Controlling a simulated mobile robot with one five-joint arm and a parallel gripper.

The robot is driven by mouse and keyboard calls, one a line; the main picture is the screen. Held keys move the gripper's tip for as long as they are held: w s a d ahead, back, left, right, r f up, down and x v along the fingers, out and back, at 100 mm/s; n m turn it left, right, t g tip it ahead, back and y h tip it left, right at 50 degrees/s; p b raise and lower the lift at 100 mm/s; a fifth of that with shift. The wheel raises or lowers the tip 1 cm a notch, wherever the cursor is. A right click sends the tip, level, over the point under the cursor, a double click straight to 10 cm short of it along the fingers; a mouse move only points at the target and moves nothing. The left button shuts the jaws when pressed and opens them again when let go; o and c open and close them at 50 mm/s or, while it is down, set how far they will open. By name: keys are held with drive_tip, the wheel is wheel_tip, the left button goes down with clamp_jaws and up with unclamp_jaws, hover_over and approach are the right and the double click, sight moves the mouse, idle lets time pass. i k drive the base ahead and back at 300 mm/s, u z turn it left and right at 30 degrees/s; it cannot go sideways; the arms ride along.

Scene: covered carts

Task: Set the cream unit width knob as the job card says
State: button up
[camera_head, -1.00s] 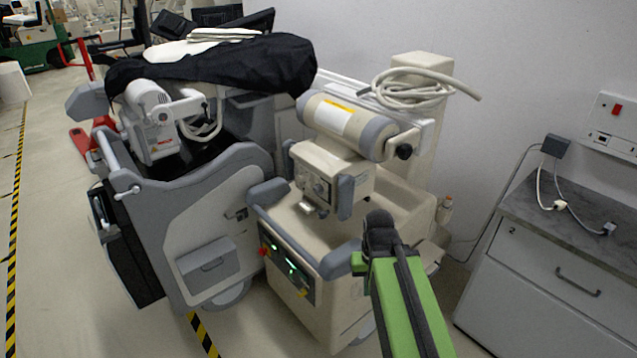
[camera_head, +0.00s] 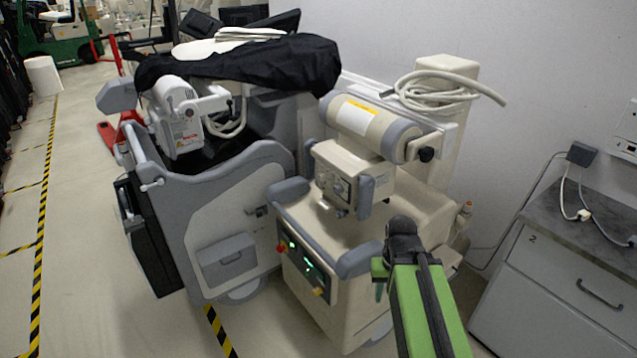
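The cream unit (camera_head: 410,210) stands in the middle, with a cream tube housing (camera_head: 362,125) on top. Below the tube is a box-shaped head (camera_head: 350,170), whose front panel (camera_head: 338,188) carries small dark controls. The width knob cannot be told apart from the other controls at this size, and its setting is unreadable. I cannot make out a job card. My green arm rises from the bottom edge, and my gripper (camera_head: 379,280) is at its far end, in front of the cream unit's right side and lower in the picture than the head. Its fingers are mostly hidden.
A grey cart (camera_head: 225,210) under a black cover (camera_head: 235,65) stands close on the left. A coiled cable (camera_head: 440,92) lies on the cream unit's column. A grey-topped cabinet (camera_head: 560,290) is at the right. Floor with striped tape (camera_head: 40,240) is open at far left.

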sight(321, 177)
drive_tip(key=z, duration=0.45)
drive_tip(key=k, duration=1.3)
drive_tip(key=u, duration=0.15)
drive_tip(key=i, duration=0.8)
drive_tip(key=u, duration=1)
drive_tip(key=i, duration=1.2)
drive_tip(key=u, duration=0.65)
